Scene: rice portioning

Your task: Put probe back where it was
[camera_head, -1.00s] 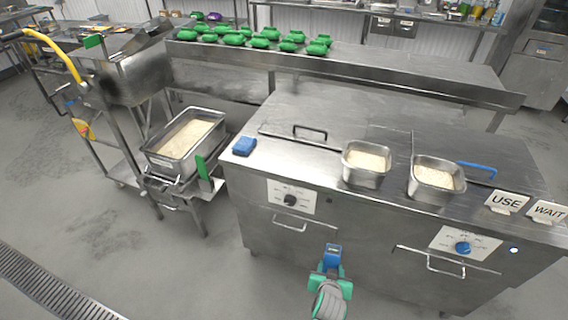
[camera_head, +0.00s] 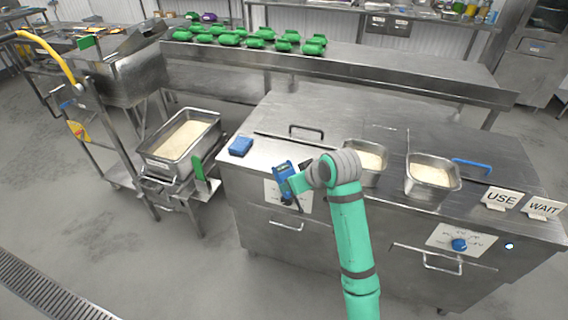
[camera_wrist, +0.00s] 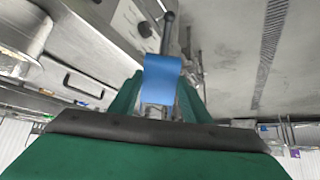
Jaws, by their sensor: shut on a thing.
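The probe, with a blue body (camera_head: 283,171) and a dark rod, is held in my gripper (camera_head: 296,183) in front of the left side of the steel counter unit. In the wrist view, the blue part of the probe (camera_wrist: 162,70) sits between the green fingers of my gripper (camera_wrist: 160,100), and its black rod points away from me. My gripper is shut on it. A blue block (camera_head: 240,146) lies on the counter's left front corner, apart from the probe; I cannot tell whether it is the probe's holder.
Two steel pans of rice, the left pan (camera_head: 372,181) partly behind my arm and the right pan (camera_head: 430,196), sit in the steel counter (camera_head: 300,105). USE (camera_head: 501,199) and WAIT (camera_head: 543,208) signs stand right. A large rice tray (camera_head: 160,163) is on a cart left.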

